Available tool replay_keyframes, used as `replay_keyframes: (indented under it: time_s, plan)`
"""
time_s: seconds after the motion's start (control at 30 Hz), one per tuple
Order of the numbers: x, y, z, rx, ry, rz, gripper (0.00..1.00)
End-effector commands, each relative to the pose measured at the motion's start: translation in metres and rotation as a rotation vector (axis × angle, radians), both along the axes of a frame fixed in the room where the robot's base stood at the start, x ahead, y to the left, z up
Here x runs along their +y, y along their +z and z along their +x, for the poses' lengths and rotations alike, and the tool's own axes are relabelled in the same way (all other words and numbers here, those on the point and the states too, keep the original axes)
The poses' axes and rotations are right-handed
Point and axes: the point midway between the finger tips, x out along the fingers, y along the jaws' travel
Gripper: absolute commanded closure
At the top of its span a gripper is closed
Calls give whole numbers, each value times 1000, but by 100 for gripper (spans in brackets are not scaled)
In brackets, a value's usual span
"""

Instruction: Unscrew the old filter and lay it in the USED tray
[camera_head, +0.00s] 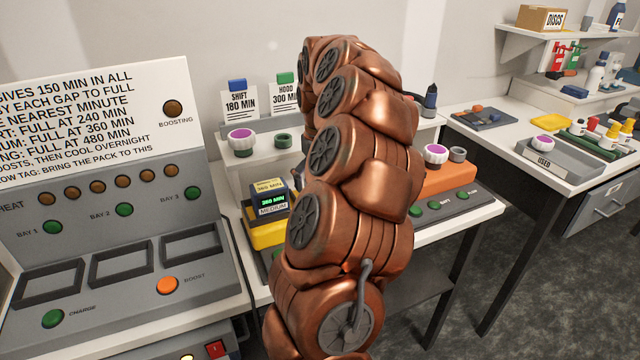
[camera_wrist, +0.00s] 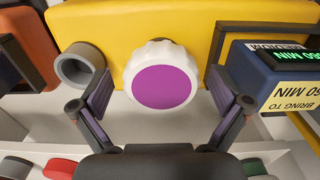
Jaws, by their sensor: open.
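In the wrist view a white ribbed filter with a purple face (camera_wrist: 161,87) sits on the front of a yellow unit (camera_wrist: 110,22). My gripper (camera_wrist: 159,92) is open, with one finger on each side of the filter and visible gaps between. A grey ring-shaped port (camera_wrist: 80,66) is left of the filter. In the head view the yellow unit (camera_head: 266,236) is partly behind my arm, which hides my gripper and that filter. The grey USED tray (camera_head: 556,161) stands on the right bench.
A dark blue pack (camera_head: 272,200) reading 360 MIN is on the yellow unit, close to my right finger in the wrist view (camera_wrist: 262,75). Other purple-topped filters stand on the shelf (camera_head: 241,138) and orange unit (camera_head: 436,154). A floor gap separates the benches.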

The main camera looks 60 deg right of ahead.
Motion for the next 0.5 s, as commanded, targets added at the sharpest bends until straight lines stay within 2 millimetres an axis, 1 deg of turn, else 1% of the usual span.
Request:
replay_keyframes:
  time_s: [0.23,0.37,0.5]
  plan:
    - [0,-2,0,-2,-16,-1,0]
    - [-1,-6,1,-4,-110,-3,0]
    - [0,-7,1,-1,-239,-2,0]
